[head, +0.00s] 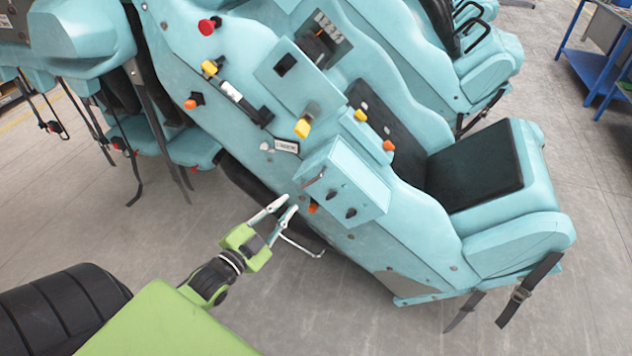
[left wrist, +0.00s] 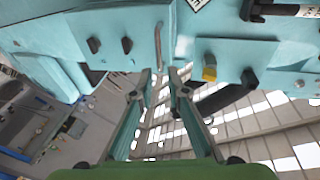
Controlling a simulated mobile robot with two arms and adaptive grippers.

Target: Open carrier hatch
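The teal coaster carrier (head: 400,225) fills the middle of the head view. A boxy teal panel with dark knobs (head: 343,182) sticks out from its side; it also shows in the left wrist view (left wrist: 110,35). I cannot tell for sure which part is the hatch. My left gripper (head: 290,203) is at the carrier's lower side, left of the boxy panel. Its fingers are apart in the left wrist view (left wrist: 162,78). A thin bent metal bar (left wrist: 158,48) lines up with the gap between them; whether they touch it is unclear. My right gripper is out of view.
Red (head: 207,26), yellow (head: 302,128) and orange knobs are on the carrier's side. A seat with a black pad (head: 475,170) is at right, with straps hanging to the floor. Grey floor (head: 120,230) is open at left. A blue table (head: 590,60) stands far right.

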